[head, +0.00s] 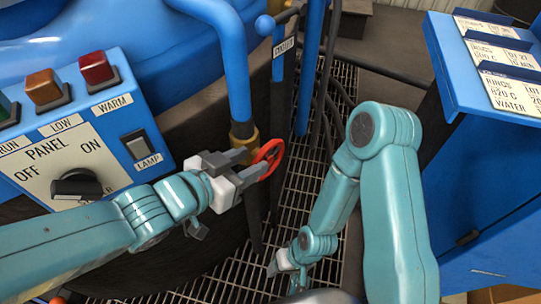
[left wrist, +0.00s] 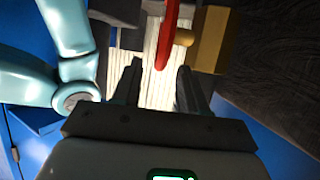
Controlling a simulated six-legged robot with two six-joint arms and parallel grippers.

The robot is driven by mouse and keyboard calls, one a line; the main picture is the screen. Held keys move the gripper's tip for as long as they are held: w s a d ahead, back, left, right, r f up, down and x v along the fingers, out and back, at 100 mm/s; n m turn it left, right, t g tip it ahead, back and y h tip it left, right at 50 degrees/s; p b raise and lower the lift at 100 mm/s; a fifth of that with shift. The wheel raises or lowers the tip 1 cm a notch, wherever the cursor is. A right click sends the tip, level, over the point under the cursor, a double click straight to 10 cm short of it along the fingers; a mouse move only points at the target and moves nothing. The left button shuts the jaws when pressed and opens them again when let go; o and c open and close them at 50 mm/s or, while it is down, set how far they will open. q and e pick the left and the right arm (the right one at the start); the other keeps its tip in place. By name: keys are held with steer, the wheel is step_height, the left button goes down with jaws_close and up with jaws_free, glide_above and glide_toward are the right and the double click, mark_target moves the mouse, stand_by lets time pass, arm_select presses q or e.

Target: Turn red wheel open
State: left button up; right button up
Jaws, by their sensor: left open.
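The red wheel (head: 280,149) is a small ring at the brass fitting (head: 243,134) under a blue pipe. My left gripper (head: 254,164) reaches it from the left, with its fingertips at the wheel's near side. In the left wrist view the wheel's rim (left wrist: 168,32) is seen edge-on, its near end about level with the tips of my open left gripper (left wrist: 160,74). A gap shows on each side of the rim; I cannot tell whether either finger touches it. My right gripper (head: 286,263) hangs low over the floor grating, away from the wheel; its jaws are too small to read.
A blue panel (head: 105,135) with coloured buttons, a black knob and a lamp switch stands at the left. Blue pipes (head: 233,65) and dark hoses rise around the wheel. A blue stand with labels (head: 490,60) is at the right. Floor grating (head: 225,272) lies below.

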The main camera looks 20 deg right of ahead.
mark_target(271, 151)
arm_select(q)
steer(key=b+x, duration=0.2)
steer(key=x, duration=0.5)
steer(key=shift+w+d+f, duration=0.15)
steer(key=shift+w+d, duration=0.1)
steer(key=shift+d, duration=0.05)
jaws_close()
